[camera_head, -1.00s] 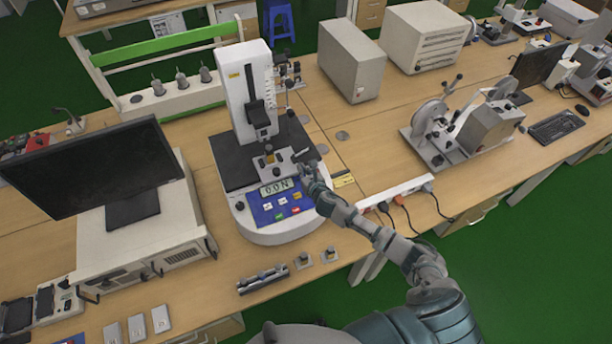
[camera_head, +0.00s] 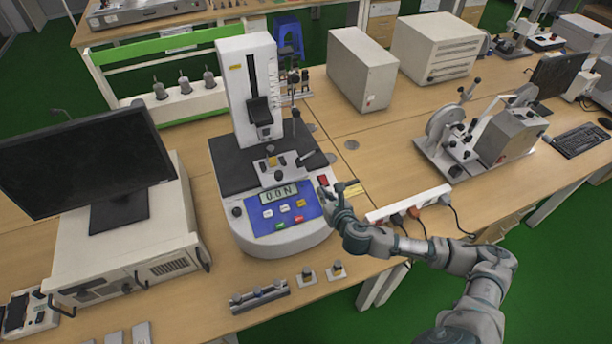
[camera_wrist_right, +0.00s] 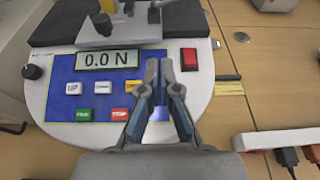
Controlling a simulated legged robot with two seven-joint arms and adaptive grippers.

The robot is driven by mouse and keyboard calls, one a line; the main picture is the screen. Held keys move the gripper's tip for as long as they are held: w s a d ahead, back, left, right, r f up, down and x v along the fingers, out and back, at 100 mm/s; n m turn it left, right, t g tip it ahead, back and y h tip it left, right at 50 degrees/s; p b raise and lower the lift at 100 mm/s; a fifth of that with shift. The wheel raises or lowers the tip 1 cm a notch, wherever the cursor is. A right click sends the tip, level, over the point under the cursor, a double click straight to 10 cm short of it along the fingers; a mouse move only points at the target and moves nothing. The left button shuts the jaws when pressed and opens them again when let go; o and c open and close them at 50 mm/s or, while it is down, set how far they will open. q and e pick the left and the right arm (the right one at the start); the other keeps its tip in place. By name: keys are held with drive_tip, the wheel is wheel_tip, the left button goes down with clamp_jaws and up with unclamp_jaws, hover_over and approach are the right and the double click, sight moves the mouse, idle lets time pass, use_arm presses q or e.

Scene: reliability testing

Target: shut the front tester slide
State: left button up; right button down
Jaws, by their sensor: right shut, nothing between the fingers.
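The tester (camera_head: 243,90) is a white column on a rounded base with a black deck. A metal slide fixture (camera_head: 272,163) with knobs and a dark lever sits on the deck behind the display, which reads 0.0 N. How far the slide is open or shut cannot be told. In the right wrist view the fixture (camera_wrist_right: 115,30) is cut off at the top. My right gripper (camera_head: 327,192) is shut and empty, beside the right edge of the blue panel. In the wrist view the gripper (camera_wrist_right: 159,66) hangs over the panel, apart from the fixture. My left gripper is out of view.
A monitor on a white case (camera_head: 120,240) stands left. A power strip (camera_head: 408,203) with plugs lies right of my gripper. Small metal parts (camera_head: 260,297) lie in front. A reel machine (camera_head: 480,135) stands right. The table between tester and reel machine is mostly clear.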

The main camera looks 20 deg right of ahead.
approach(303, 165)
drive_tip(key=shift+d+f, duration=0.3)
drive_tip(key=shift+f, duration=0.4)
drive_tip(key=w, duration=0.4)
drive_tip(key=w+a, duration=0.1)
drive_tip(key=w, duration=0.1)
drive_tip(key=shift+a+f, duration=0.1)
drive_tip(key=shift+f, duration=0.25)
drive_tip(key=shift+w+d, duration=0.2)
drive_tip(key=shift+w, duration=0.1)
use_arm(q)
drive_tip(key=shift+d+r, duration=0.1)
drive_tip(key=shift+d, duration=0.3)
use_arm(e)
drive_tip(key=shift+d+f, duration=0.1)
drive_tip(key=shift+d, duration=0.15)
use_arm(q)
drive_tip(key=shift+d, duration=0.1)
